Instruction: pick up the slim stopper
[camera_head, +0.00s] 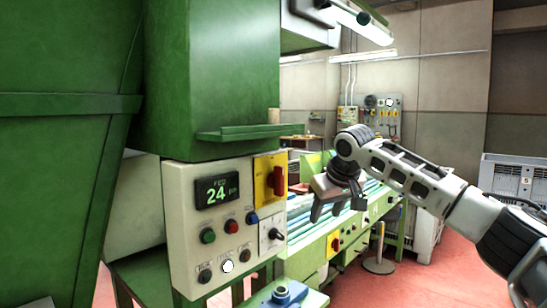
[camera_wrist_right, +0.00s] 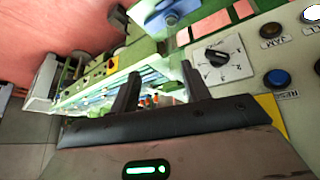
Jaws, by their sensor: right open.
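A small tan, cork-coloured piece (camera_head: 273,116) stands upright at the green ledge of the machine in the head view. It is too small to tell for sure that it is the slim stopper. My right gripper (camera_head: 337,208) is open, lower and to the right of that piece, in front of the conveyor bench. In the right wrist view the two dark fingers of my right gripper (camera_wrist_right: 162,88) stand apart with nothing held between them. No stopper is clear in the wrist view. My left gripper is not in view.
The green machine (camera_head: 210,70) with its cream control panel (camera_head: 185,225) fills the left. The ledge (camera_head: 250,132) juts out above the panel. A long green conveyor bench (camera_head: 330,240) runs behind my right gripper. A grey crate (camera_head: 510,178) stands at right. Red floor (camera_head: 400,285) is open in front.

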